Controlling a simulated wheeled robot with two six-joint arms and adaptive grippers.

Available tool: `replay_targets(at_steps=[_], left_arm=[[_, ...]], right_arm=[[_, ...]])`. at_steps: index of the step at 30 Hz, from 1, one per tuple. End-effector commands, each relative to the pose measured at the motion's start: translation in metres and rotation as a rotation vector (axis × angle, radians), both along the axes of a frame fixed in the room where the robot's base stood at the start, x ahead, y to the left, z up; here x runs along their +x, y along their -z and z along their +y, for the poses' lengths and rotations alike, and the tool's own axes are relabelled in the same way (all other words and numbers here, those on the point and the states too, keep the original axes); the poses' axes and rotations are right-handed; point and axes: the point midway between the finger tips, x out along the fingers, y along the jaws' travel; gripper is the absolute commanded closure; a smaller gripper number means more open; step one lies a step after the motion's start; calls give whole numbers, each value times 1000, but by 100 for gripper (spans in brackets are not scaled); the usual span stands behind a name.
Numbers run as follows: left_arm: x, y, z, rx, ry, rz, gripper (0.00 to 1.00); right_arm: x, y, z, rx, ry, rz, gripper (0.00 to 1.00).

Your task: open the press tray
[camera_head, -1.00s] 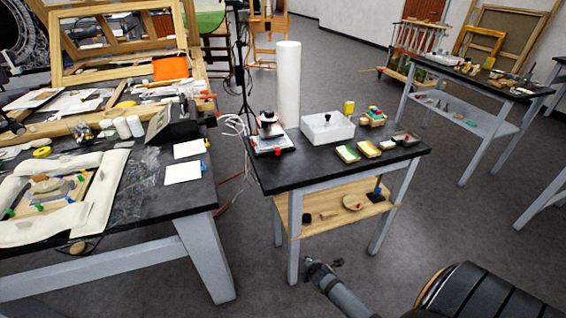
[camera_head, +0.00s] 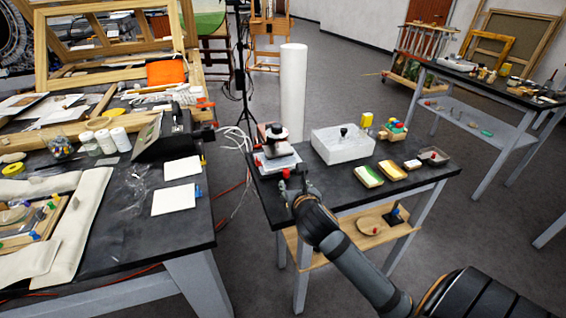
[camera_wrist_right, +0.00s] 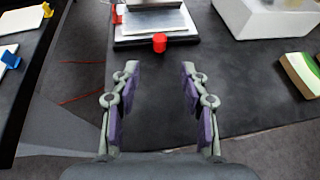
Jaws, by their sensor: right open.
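The small press (camera_head: 275,148) stands at the left end of the black side table, with a dark round knob on top and pale metal plates below. Its tray (camera_wrist_right: 155,41) shows at the top of the right wrist view as a flat dark-edged base with a red knob (camera_wrist_right: 159,42) on its front. The red knob also shows in the head view (camera_head: 286,173). My right gripper (camera_wrist_right: 161,85) is open and empty, its purple-padded fingers pointing at the knob, apart from it. In the head view my right gripper is partly hidden by its own wrist. My left gripper is not in view.
A wooden shelf (camera_head: 360,234) lies below. A cluttered workbench (camera_head: 115,225) is at left, with a floor gap between.

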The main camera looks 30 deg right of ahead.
Motion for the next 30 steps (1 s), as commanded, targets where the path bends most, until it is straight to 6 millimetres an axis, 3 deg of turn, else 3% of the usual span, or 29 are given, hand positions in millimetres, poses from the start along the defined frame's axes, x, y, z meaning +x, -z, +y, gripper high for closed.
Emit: replay_targets(at_steps=[5,8,14,17,21,25,30], left_arm=[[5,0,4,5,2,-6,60],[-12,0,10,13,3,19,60],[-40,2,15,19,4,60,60],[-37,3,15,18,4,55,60],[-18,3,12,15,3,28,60],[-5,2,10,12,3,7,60],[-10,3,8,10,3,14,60]], right_arm=[[0,-2,0,-8,-3,0,55],[5,1,-2,-8,-3,1,55],[38,16,-16,-6,0,-1,55],[56,25,-23,-4,-1,1,55],[76,34,-31,-5,-2,0,55],[86,39,-35,-6,-2,0,55],[89,40,-37,-6,-3,0,55]])
